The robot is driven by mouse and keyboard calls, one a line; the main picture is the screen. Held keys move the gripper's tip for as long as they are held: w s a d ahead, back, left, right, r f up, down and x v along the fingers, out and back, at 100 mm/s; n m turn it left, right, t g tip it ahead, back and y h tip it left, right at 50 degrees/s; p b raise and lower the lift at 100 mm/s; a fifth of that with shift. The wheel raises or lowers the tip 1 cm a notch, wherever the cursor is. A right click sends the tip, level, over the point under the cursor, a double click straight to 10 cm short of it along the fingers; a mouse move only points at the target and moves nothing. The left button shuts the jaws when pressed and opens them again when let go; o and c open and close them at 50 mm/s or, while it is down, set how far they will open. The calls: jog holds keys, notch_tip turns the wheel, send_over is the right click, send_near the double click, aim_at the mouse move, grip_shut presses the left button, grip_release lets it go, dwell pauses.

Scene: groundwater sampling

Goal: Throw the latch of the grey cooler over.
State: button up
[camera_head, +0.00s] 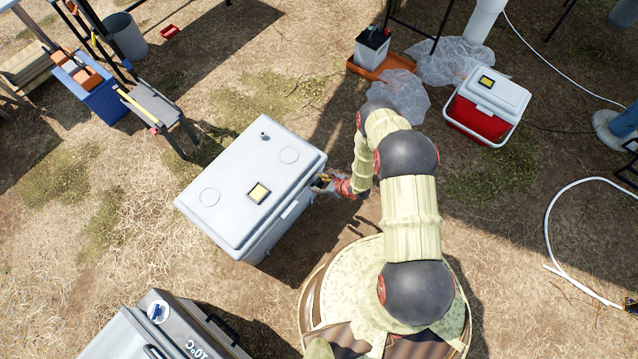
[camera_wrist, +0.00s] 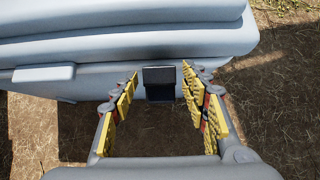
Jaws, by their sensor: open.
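The grey cooler (camera_head: 248,183) stands on the ground at the middle left of the head view with its lid closed. In the wrist view its lid edge (camera_wrist: 110,51) and front wall (camera_wrist: 85,85) fill the upper part. A dark latch (camera_wrist: 159,83) sits on the front wall below the lid. My gripper (camera_wrist: 158,82) is open with its yellow-padded fingers on either side of the latch; I cannot tell whether they touch it. In the head view my gripper (camera_head: 326,184) is at the cooler's right side, and the latch cannot be made out there.
A red cooler with a white lid (camera_head: 488,103) stands at the upper right. A second grey box marked °C (camera_head: 160,330) stands at the bottom left. A small bench (camera_head: 160,104) and a blue crate (camera_head: 95,92) are at the upper left. Dry grass lies open between them.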

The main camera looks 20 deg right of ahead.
jog(key=v, duration=1.2)
jog(key=shift+c, duration=0.2)
